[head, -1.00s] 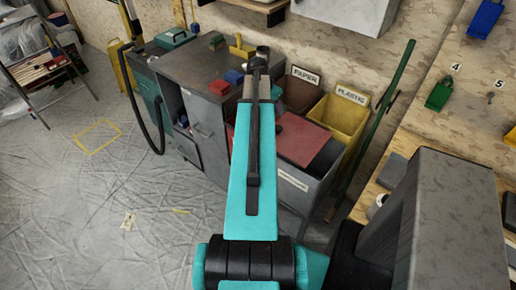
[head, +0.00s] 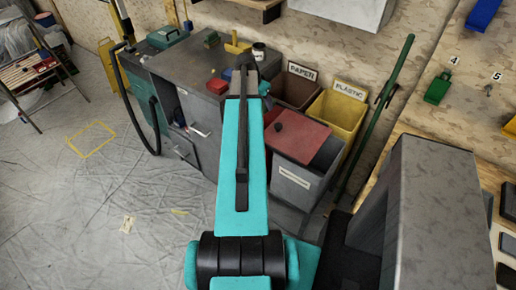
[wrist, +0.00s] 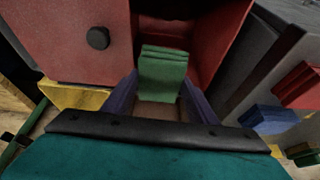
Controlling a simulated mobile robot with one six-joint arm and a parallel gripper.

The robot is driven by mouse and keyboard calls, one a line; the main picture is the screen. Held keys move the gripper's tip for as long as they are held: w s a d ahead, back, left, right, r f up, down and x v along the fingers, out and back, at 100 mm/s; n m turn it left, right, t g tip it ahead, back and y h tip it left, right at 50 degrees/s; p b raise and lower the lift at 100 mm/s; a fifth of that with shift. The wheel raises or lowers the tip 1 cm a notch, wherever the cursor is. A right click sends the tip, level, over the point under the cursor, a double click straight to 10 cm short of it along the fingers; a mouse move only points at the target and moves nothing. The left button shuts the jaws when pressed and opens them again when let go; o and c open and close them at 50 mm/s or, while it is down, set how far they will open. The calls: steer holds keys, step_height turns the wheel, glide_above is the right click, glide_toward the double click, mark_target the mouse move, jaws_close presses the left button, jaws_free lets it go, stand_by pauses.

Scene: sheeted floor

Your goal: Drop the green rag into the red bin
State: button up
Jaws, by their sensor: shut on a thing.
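The green rag (wrist: 163,72) is folded small and held between the bluish fingers of my gripper (wrist: 160,92) in the wrist view. Behind it lies the open red bin (wrist: 222,42), with its dark inside and red walls showing. The rag appears in front of the opening; its height above the rim is unclear. A red lid with a black knob (wrist: 80,40) is left of the opening. In the head view the lid (head: 300,138) lies on a grey labelled bin (head: 292,182). My arm hides the gripper, the rag and most of the red bin there.
The PAPER bin (head: 292,92) and yellow PLASTIC bin (head: 338,115) stand behind, against the wall. A green pole (head: 385,95) leans at right.

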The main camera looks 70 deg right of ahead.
steer(key=shift+s, duration=0.1)
stand_by(0.3)
step_height(320, 180, down, 6)
steer(key=b, duration=0.3)
stand_by(0.4)
steer(key=o, duration=1.1)
steer(key=shift+r, duration=0.1)
steer(key=shift+p+v, duration=1.9)
steer(key=shift+v, duration=2)
